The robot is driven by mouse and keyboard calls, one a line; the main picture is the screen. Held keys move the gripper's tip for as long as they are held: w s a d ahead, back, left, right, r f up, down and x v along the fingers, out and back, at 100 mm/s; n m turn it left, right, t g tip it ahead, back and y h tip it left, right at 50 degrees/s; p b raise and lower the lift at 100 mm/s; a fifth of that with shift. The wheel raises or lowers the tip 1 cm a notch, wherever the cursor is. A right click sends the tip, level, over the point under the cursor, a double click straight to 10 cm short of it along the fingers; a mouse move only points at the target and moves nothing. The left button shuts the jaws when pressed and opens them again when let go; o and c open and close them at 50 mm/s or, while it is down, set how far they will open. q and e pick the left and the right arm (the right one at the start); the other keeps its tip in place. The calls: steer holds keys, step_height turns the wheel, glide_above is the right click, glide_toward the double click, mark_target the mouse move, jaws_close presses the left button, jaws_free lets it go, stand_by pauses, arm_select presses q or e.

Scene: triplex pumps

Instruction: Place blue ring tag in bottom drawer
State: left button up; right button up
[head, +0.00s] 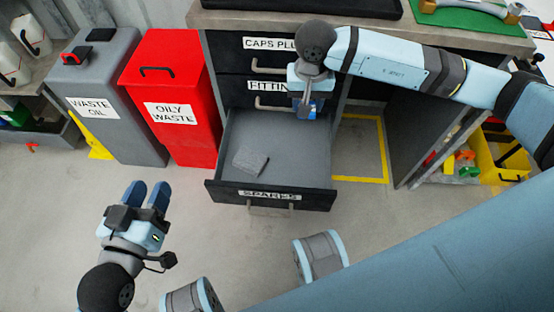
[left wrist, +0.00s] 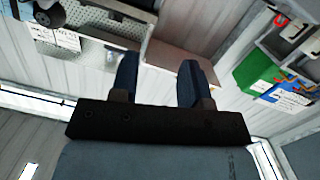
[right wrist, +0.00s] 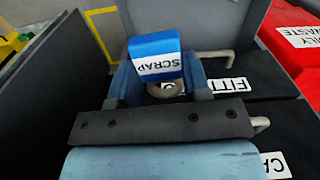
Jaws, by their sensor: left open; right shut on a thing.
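The blue ring tag (right wrist: 155,48) has a white label reading SCRAP and a ring at its base. My right gripper (right wrist: 163,82) is shut on it. In the head view, my right gripper (head: 305,104) holds the tag, mostly hidden there, above the back of the open bottom drawer (head: 318,196). The drawer is pulled out and has a partly readable front label. A grey flat object lies inside it. My left gripper (head: 147,194) is open and empty, low to the left of the drawer; its fingers also show apart in the left wrist view (left wrist: 157,82).
Above the open drawer are two shut drawers (head: 229,90) with protruding handles, under a worktop (head: 370,27). A red oily waste bin (head: 172,85) and a grey waste oil bin (head: 105,80) stand left. A yellow crate (head: 490,165) is at right. The floor in front is clear.

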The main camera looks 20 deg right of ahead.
steer(key=m+b, duration=0.1)
steer(key=b, duration=0.2)
glide_above(300, 166)
step_height(300, 166, down, 8)
step_height(300, 166, down, 14)
steer(key=b, duration=0.5)
steer(key=shift+f+b, duration=0.25)
steer(key=shift+b, duration=0.05)
steer(key=shift+f, duration=0.15)
step_height(300, 166, down, 4)
steer(key=shift+f+b, duration=0.2)
steer(key=shift+b, duration=0.75)
steer(key=shift+r, duration=0.1)
steer(key=shift+f, duration=0.25)
steer(key=o, duration=0.9)
steer(key=shift+r, duration=0.1)
arm_select(q)
steer(key=w+f+m+h, duration=0.1)
steer(key=m, duration=0.1)
steer(key=w+a+f+m+t, duration=0.1)
steer(key=m, duration=0.1)
steer(key=shift+f+h, duration=0.3)
steer(key=shift+h, duration=0.1)
arm_select(e)
steer(key=shift+o, duration=0.2)
